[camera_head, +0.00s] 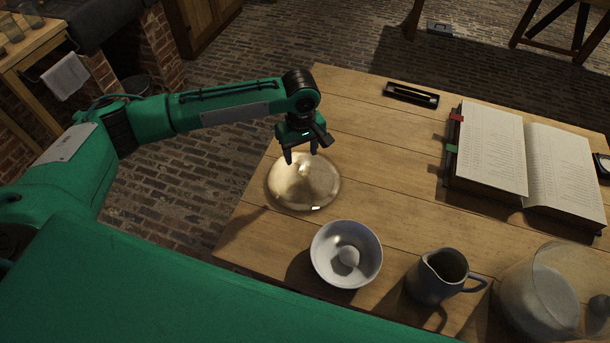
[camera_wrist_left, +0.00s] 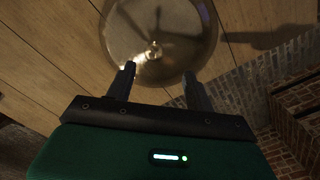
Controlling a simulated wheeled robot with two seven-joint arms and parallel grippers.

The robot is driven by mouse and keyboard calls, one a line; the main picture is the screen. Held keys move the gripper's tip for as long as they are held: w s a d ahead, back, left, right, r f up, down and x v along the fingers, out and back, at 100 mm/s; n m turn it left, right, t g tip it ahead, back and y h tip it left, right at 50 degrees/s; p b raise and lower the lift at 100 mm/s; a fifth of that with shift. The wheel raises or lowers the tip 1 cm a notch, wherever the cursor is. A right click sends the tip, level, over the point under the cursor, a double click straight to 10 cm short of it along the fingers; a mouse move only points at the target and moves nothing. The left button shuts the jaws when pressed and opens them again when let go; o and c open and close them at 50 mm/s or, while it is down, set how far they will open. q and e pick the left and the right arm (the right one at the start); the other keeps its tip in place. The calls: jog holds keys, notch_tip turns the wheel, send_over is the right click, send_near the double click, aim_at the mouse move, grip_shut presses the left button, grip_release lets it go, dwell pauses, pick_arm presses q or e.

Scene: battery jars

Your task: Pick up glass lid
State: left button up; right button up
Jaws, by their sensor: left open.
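The glass lid (camera_head: 303,184) is a round, see-through, yellowish dome lying on the wooden table near its left edge. In the left wrist view the lid (camera_wrist_left: 160,30) shows at the top with a small knob (camera_wrist_left: 153,50) at its middle. My left gripper (camera_head: 301,157) is open and empty, over the far part of the lid. In the left wrist view its two fingers (camera_wrist_left: 160,84) point toward the lid, with the knob ahead of the gap between them. I cannot tell whether the fingers touch the glass. My right gripper is not in view.
A white bowl (camera_head: 346,278) with a pale round thing in it stands in front of the lid. A dark jug (camera_head: 438,276) and a large glass jar (camera_head: 540,300) stand to the right. An open book (camera_head: 495,150) and a black case (camera_head: 411,95) lie farther back. The table middle is clear.

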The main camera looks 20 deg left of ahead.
aim_at(304, 169)
pick_arm(q)
notch_tip(304, 169, down, 3)
jog(key=shift+w+r, duration=0.1)
jog(key=shift+w, duration=0.05)
jog(key=shift+f, duration=0.3)
jog(key=f, duration=0.2)
jog(key=shift+w+d+f+p, duration=0.15)
jog(key=shift+d+f+p, duration=0.15)
jog(key=shift+f+p, duration=0.05)
notch_tip(304, 169, down, 2)
jog(key=shift+f, duration=0.25)
jog(key=shift+c, duration=1.1)
jog(key=c, duration=0.7)
grip_shut()
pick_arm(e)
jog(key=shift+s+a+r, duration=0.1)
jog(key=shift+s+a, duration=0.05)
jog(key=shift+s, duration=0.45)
